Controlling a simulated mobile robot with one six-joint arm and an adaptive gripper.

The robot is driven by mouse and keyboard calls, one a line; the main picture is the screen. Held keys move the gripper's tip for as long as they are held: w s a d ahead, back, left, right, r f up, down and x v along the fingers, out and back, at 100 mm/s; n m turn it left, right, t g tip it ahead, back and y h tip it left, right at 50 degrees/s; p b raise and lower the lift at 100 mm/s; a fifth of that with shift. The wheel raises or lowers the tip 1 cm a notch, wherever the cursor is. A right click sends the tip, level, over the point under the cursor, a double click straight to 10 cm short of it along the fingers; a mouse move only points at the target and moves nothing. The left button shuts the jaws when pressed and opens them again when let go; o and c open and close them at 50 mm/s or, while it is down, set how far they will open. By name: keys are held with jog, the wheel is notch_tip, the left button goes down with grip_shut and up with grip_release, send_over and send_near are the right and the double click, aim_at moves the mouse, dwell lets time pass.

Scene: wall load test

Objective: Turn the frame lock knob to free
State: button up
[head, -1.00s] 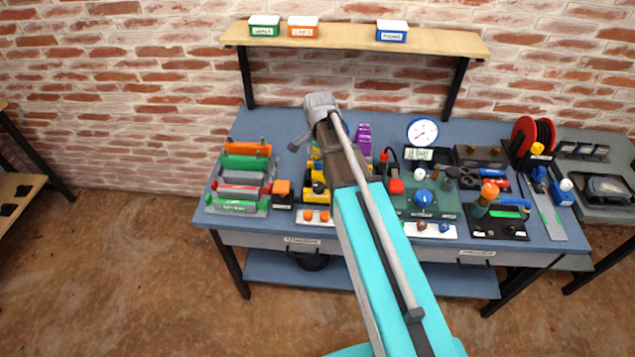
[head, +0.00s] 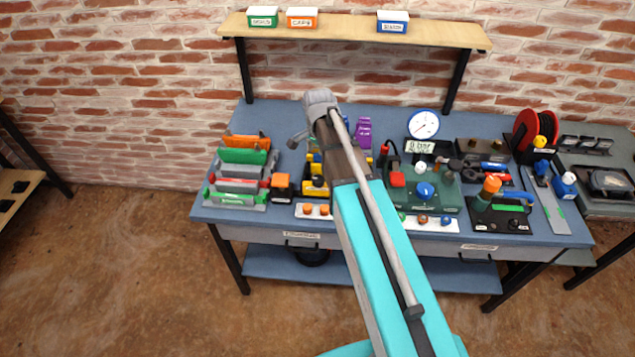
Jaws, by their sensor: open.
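I cannot tell which knob is the frame lock knob; the labels are too small to read.
The blue bench (head: 380,112) is crowded. Coloured racks (head: 240,170) stand left, a round dial (head: 423,124) behind, and a red cable reel (head: 535,132) right. A shelf (head: 350,30) with three small boxes is above. Open floor lies in front.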

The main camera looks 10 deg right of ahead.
aim_at(318, 179)
jog(key=shift+f+b, duration=5.4)
jog(key=shift+f, duration=0.35)
jog(key=shift+c, duration=0.2)
jog(key=c, duration=1.1)
